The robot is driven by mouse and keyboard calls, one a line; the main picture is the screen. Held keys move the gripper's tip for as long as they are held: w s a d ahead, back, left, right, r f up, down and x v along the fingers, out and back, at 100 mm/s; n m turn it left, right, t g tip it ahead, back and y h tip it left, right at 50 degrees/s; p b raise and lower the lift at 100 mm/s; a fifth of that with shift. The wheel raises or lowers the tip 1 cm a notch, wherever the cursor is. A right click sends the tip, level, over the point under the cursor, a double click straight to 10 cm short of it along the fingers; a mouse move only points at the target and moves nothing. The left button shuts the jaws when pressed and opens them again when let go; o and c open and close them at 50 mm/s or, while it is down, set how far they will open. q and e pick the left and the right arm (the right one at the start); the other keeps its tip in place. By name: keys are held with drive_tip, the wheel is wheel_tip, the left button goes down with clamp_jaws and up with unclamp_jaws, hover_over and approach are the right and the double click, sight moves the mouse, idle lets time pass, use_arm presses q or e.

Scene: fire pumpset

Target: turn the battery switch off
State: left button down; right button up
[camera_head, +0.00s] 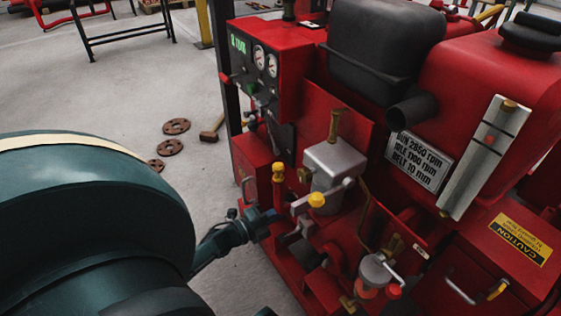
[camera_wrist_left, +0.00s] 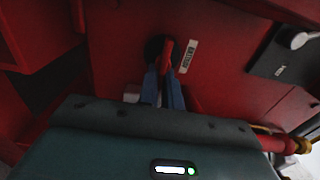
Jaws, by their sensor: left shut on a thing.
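The battery switch (camera_wrist_left: 167,50) shows in the left wrist view as a red handle on a round black base, on a red panel. A white label (camera_wrist_left: 188,57) stands just right of it. My left gripper (camera_wrist_left: 165,82) has its two blue fingers shut on the red handle. In the head view my left gripper (camera_head: 268,215) reaches in from the left to the lower side of the red pumpset (camera_head: 307,110). The switch itself cannot be made out there. My right gripper is not in view.
A gauge panel (camera_head: 262,75) stands above my left gripper. Yellow-capped valves (camera_head: 316,200) and a grey metal filter housing (camera_head: 333,165) lie close to its right. Rusty flanges (camera_head: 176,126) and a mallet (camera_head: 212,130) lie on the open concrete floor behind.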

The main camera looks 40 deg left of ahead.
use_arm(q)
drive_tip(key=c, duration=1.6)
unclamp_jaws()
